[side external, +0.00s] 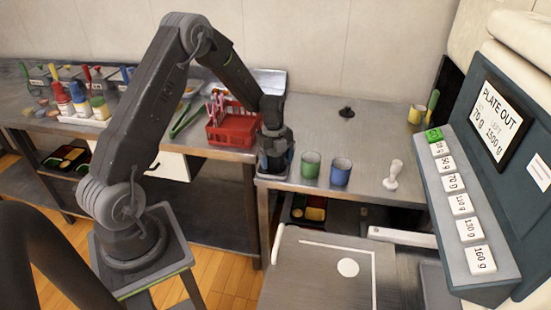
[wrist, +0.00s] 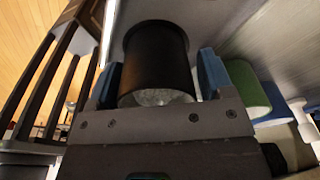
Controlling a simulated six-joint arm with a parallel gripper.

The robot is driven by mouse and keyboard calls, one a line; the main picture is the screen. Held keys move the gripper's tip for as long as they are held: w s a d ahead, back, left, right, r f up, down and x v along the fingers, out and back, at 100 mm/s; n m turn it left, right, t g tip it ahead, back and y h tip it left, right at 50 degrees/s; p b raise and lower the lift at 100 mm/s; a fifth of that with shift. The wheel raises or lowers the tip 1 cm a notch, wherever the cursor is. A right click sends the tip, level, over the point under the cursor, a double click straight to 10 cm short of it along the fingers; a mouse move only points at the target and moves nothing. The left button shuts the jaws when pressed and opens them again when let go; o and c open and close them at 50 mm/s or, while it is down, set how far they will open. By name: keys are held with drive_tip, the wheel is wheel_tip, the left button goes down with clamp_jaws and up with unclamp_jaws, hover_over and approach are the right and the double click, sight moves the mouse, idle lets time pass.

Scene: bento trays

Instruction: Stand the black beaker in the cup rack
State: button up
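The black beaker (wrist: 155,55) sits between the blue fingertips of my gripper (wrist: 160,85) in the wrist view. The fingers flank it closely; whether both press on it is not clear. In the side external view my gripper (side external: 275,160) points down at the front edge of the metal counter, left of the green cup, and mostly hides the beaker. A red slatted basket (side external: 231,131) with pink-topped items stands to the left and behind; I cannot tell if it is the cup rack.
A green cup (side external: 311,165), a blue cup (side external: 341,172) and a white pestle-like piece (side external: 393,175) stand right of my gripper. A yellow cup (side external: 416,114) and a small black piece (side external: 346,112) are farther back. The counter's middle (side external: 375,135) is clear.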

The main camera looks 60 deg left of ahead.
drive_tip(key=shift+o, duration=0.3)
drive_tip(key=shift+s, duration=0.25)
drive_tip(key=shift+a+r, duration=0.1)
drive_tip(key=shift+r, duration=0.2)
wheel_tip(320, 180, up, 11)
drive_tip(key=a, duration=0.1)
drive_tip(key=s+d+r+n+t, duration=0.1)
drive_tip(key=s+d+r+n, duration=0.15)
drive_tip(key=d+r, duration=0.35)
drive_tip(key=s+d+r+n+t, duration=0.2)
drive_tip(key=s+d+r+n, duration=0.2)
drive_tip(key=s+d+n, duration=0.3)
drive_tip(key=s+d+r+n+t+y, duration=0.1)
drive_tip(key=s+d+r+n, duration=0.3)
drive_tip(key=s+n, duration=0.6)
drive_tip(key=s+d+t, duration=0.1)
drive_tip(key=s+d, duration=0.1)
drive_tip(key=shift+s+d+r+t, duration=0.25)
drive_tip(key=shift+s+d+t, duration=0.15)
